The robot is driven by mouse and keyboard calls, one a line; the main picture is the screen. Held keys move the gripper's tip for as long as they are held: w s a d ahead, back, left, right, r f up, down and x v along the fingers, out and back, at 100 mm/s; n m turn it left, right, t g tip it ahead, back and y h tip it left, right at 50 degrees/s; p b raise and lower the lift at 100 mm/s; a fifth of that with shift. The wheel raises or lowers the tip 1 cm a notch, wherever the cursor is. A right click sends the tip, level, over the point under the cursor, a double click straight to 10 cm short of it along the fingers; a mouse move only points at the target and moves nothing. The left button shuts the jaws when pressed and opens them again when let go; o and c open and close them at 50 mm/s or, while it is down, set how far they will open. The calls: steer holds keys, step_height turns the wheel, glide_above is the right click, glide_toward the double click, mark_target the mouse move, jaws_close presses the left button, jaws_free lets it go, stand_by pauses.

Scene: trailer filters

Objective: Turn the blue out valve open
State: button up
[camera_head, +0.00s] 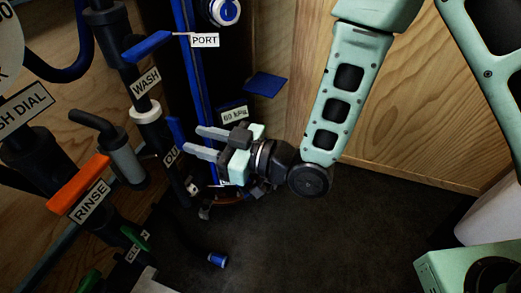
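The blue out valve handle (176,131) is a narrow blue lever beside a dark pipe, and it stands roughly upright in the picture.
A blue wash lever (147,46) is above and an orange rinse lever (79,184) is lower left. A tall blue-edged filter panel (189,75) stands behind my gripper. A blue-capped hose end (217,260) lies low. The dark floor (330,240) at lower right is mostly clear.

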steer(key=p+v, duration=0.7)
steer(key=v, duration=0.5)
stand_by(0.3)
